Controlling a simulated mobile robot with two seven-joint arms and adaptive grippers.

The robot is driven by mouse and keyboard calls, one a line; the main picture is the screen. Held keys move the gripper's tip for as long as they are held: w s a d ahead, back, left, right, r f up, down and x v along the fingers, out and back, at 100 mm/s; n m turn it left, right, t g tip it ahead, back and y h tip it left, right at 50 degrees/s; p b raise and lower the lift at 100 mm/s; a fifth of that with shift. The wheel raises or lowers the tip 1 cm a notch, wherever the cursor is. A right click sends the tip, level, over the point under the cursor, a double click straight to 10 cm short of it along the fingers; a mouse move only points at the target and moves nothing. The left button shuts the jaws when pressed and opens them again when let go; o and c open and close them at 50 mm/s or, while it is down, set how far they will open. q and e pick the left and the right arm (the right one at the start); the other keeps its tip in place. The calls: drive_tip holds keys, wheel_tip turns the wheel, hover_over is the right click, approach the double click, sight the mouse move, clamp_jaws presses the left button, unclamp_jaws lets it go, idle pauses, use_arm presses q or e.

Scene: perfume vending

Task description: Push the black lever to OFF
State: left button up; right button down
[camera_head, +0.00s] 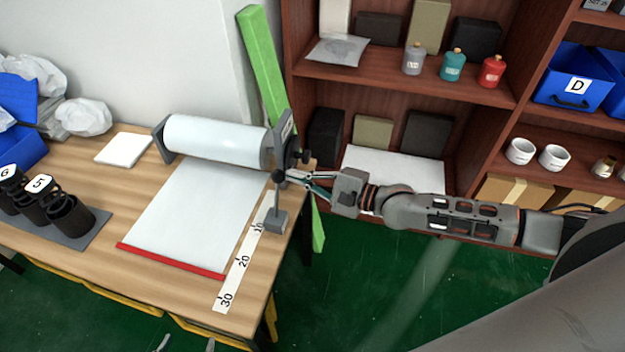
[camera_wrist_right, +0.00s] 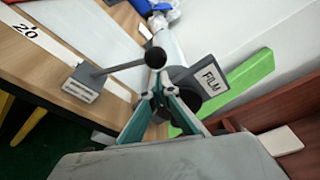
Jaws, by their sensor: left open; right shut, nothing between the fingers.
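The black lever is a thin rod with a round black knob (camera_head: 278,176), rising from a small grey base (camera_head: 276,222) at the table's right edge. In the right wrist view the knob (camera_wrist_right: 155,57) is just beyond my fingertips, and the rod slants down to the labelled base (camera_wrist_right: 84,83). The label is too small to read. My right gripper (camera_head: 287,174) is shut and empty, its tips right beside the knob. I cannot tell whether they touch. My left gripper (camera_head: 187,344) is open at the bottom edge, only its fingertips showing, far from the lever.
A film roll (camera_head: 215,140) stands behind the lever, its end bracket marked FILM (camera_wrist_right: 211,77). A white sheet (camera_head: 200,210) ends at a red bar (camera_head: 170,260), beside a ruler strip (camera_head: 239,270). A green post (camera_head: 263,65) and a shelf (camera_head: 400,78) stand behind.

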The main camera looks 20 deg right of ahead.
sight(281, 177)
drive_tip(key=shift+x, duration=1)
drive_tip(key=s+a+r+n+p, duration=0.2)
drive_tip(key=s+n+p, duration=0.1)
drive_tip(key=shift+r+n+t+p, duration=0.1)
drive_tip(key=shift+n+t+p, duration=0.2)
drive_tip(key=shift+t, duration=0.1)
drive_tip(key=s+a+n+y+p, duration=0.1)
drive_tip(key=s+a+n, duration=0.2)
drive_tip(key=s+n, duration=0.2)
drive_tip(key=shift+s+a+n+t+y, duration=0.15)
drive_tip(key=shift+a+n+t+y, duration=0.2)
drive_tip(key=shift+n, duration=0.55)
